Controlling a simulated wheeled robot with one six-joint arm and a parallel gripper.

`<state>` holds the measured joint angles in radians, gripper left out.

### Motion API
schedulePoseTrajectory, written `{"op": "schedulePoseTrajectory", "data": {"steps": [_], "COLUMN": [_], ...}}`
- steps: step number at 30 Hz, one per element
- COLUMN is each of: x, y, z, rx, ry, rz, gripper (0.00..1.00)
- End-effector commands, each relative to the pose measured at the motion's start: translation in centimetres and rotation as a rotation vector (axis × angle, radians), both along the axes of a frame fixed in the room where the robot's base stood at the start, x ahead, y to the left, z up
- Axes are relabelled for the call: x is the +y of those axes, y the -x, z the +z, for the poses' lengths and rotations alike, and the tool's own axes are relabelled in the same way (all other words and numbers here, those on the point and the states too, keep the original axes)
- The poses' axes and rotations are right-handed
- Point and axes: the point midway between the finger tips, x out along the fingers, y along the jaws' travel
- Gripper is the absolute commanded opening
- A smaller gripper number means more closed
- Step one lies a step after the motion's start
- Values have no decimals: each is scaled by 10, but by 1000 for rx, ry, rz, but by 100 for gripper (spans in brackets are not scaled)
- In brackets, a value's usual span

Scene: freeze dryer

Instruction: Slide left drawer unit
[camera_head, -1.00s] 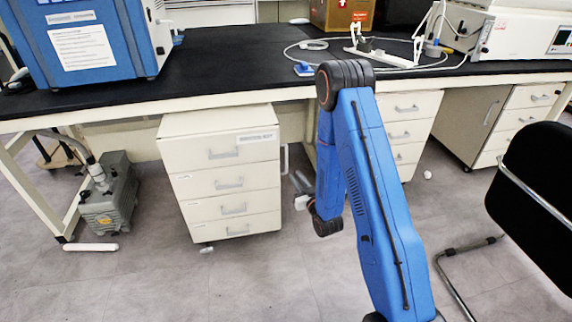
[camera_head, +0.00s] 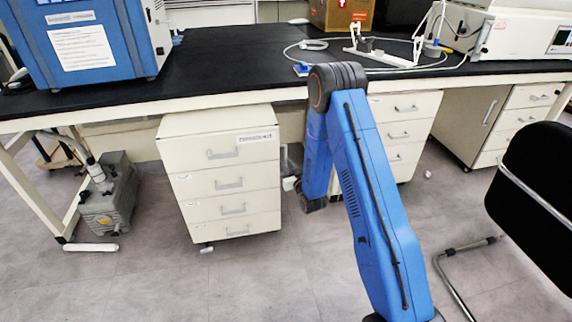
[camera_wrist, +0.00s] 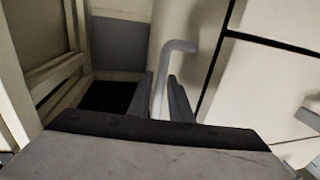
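The left drawer unit (camera_head: 222,182) is a cream cabinet with several drawers and grey front handles, upright on the floor under the bench. A grey bent bar handle (camera_wrist: 182,46) on its side shows in the wrist view. My gripper (camera_wrist: 160,80) has one dark finger on each side of the handle's lower part, with small gaps showing, so it looks open around the bar. In the head view my gripper (camera_head: 290,184) is a small, partly hidden shape at the unit's right side.
A grey pump (camera_head: 109,198) stands on the floor left of the unit. A second drawer unit (camera_head: 405,128) stands right of my arm, and a black chair (camera_head: 540,180) at the far right. The black bench top (camera_head: 235,62) overhangs the unit. Floor in front is clear.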

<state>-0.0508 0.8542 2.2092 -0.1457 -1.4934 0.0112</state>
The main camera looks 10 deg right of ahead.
Motion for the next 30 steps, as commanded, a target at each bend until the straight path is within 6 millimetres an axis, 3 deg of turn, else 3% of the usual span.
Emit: {"op": "schedulePoseTrajectory", "data": {"steps": [3,6,17,23,30], "x": [0,0,0,0,0], "y": [0,0,-8,-40,-97], "z": [0,0,0,1,1], "rx": [0,0,-2,-4,-5], "ry": [0,0,0,0,-1], "rz": [0,0,0,0,0], "gripper": [18,0,0,0,0]}}
